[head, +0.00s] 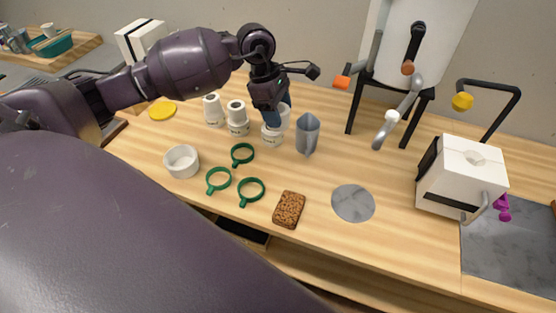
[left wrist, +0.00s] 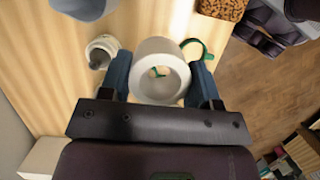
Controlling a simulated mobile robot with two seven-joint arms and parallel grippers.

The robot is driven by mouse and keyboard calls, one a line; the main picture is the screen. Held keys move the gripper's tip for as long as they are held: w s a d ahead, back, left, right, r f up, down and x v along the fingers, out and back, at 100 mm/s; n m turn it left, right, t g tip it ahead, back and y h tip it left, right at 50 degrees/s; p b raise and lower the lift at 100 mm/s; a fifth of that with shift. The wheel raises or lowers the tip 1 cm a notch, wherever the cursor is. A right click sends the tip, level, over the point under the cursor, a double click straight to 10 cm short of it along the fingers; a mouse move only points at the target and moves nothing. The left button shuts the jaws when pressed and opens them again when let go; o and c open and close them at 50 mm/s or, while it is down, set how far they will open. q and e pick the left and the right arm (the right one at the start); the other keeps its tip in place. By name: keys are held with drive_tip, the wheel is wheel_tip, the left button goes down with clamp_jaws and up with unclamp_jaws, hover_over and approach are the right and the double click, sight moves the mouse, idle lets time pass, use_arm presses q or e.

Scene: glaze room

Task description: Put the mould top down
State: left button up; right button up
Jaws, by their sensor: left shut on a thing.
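My left gripper (head: 276,116) is shut on the mould top (head: 285,116), a white hollow round piece, upright above the worktop. In the left wrist view the mould top (left wrist: 146,88) sits between the blue fingers of my left gripper (left wrist: 160,82), its round opening facing the camera. A white mould bottom (head: 272,138) stands just below it in the head view, partly hidden. In the left wrist view a white mould (left wrist: 102,50) with an open mouth stands to the left of the held top. I cannot tell whether they touch. My right gripper is not in view.
Two white moulds (head: 237,119) stand left of the gripper, a grey jug (head: 307,134) close right. A white bowl (head: 181,161), green rings (head: 250,191), a brown sponge (head: 289,209) and a grey disc (head: 353,203) lie nearer. Wood between sponge and disc is clear.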

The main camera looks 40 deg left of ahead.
use_arm(q)
wheel_tip(320, 180, down, 12)
drive_tip(key=shift+f, duration=0.8)
wheel_tip(320, 180, down, 4)
drive_tip(key=shift+r, duration=0.1)
